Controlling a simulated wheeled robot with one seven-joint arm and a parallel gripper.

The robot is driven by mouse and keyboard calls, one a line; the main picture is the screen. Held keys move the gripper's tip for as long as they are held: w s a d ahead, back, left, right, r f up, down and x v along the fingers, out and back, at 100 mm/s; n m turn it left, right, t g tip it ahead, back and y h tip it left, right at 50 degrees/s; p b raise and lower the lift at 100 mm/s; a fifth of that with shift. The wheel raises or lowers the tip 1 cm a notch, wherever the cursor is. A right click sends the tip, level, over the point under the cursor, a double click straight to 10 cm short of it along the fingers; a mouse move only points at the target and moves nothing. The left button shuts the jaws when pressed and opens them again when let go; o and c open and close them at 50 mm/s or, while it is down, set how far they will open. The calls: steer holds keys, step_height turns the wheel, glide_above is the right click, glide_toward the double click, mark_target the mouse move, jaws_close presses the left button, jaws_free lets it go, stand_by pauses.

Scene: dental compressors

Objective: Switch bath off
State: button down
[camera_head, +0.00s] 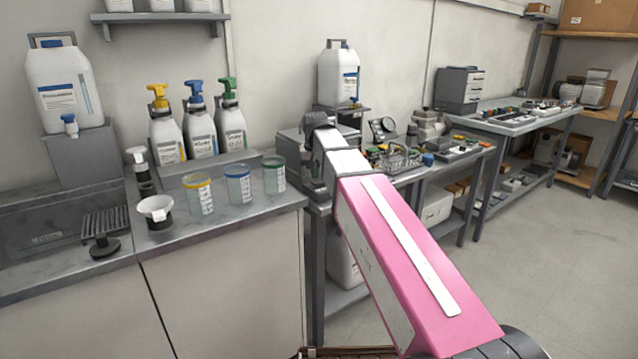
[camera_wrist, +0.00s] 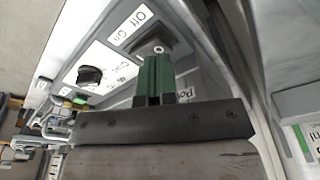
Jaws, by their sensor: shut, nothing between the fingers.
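The bath is a grey metal box (camera_head: 291,143) on the bench behind my arm in the head view, partly hidden by the arm. In the wrist view its sloped front panel (camera_wrist: 103,56) fills the upper left. The panel carries a white label (camera_wrist: 130,24) reading Off and On, and a black round knob (camera_wrist: 90,75). A small round metal switch (camera_wrist: 158,49) shows right at my fingertips, below the label. Its on or off position cannot be made out. My gripper (camera_wrist: 154,60) has green fingers, shut and empty, pointing at the panel by the switch. Whether they touch it is unclear.
A wire basket (camera_head: 401,158) and small parts stand right of the bath. A white canister (camera_head: 338,75) stands behind it. Three beakers (camera_head: 238,187) and pump bottles (camera_head: 200,132) stand on the left counter. The floor at right is clear.

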mark_target(315, 183)
steer(key=shift+f, duration=0.95)
stand_by(0.6)
steer(key=shift+r, duration=3.45)
